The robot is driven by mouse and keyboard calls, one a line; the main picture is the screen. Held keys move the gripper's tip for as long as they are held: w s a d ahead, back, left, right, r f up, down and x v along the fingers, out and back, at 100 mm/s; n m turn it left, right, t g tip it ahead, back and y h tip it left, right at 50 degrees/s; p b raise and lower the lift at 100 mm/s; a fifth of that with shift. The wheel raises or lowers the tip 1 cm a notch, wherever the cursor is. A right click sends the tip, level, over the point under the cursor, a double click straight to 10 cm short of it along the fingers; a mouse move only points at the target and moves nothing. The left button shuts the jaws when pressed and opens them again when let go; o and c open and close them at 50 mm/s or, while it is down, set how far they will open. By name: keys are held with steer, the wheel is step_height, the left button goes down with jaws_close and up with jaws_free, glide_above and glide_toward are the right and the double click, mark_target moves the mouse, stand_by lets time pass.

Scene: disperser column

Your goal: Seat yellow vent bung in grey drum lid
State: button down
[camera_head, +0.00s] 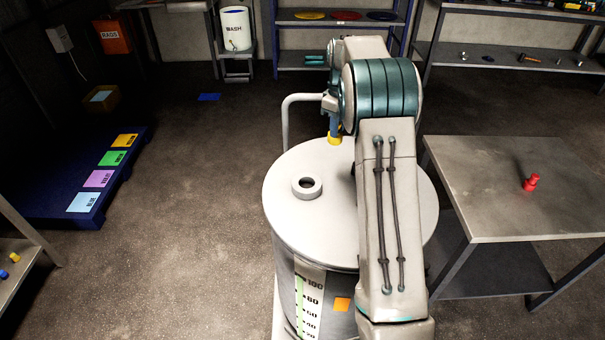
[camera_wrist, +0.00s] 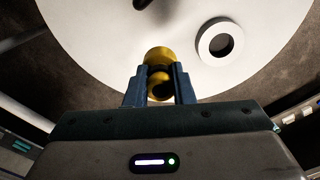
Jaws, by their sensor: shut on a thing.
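The grey drum lid (camera_head: 322,208) lies on the drum in front of me, with a raised round opening (camera_head: 307,187) left of its middle. The opening is empty and dark inside; it also shows in the wrist view (camera_wrist: 220,43), right of my gripper. My gripper (camera_wrist: 160,82) is shut on the yellow vent bung (camera_wrist: 158,54). In the head view the bung (camera_head: 334,140) shows below the blue fingers at the lid's far edge, to the right of and beyond the opening. My arm hides the lid's right part. The bung's height above the lid is hard to tell.
A steel table (camera_head: 510,190) with a red bung (camera_head: 531,182) stands right of the drum. A pale handle (camera_head: 286,120) rises behind the drum. A blue pallet with coloured labels (camera_head: 75,180) lies at the left, with bare floor between it and the drum.

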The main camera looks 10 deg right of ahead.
steer(key=shift+a, duration=0.15)
steer(key=shift+s+a+f+p, duration=0.55)
steer(key=shift+s+a+f, duration=0.5)
steer(key=shift+a+f, duration=0.65)
steer(key=shift+s+a+f+p, duration=0.6)
steer(key=shift+s+a+f, duration=0.45)
steer(key=shift+a+f, duration=0.65)
steer(key=shift+s+a+f+p, duration=0.55)
steer(key=shift+s+a+f, duration=0.65)
steer(key=shift+f, duration=0.8)
steer(key=shift+w+a, duration=0.15)
steer(key=shift+f, duration=0.2)
steer(key=c, duration=1.2)
jaws_free()
steer(key=shift+c, duration=0.2)
steer(key=shift+r, duration=0.1)
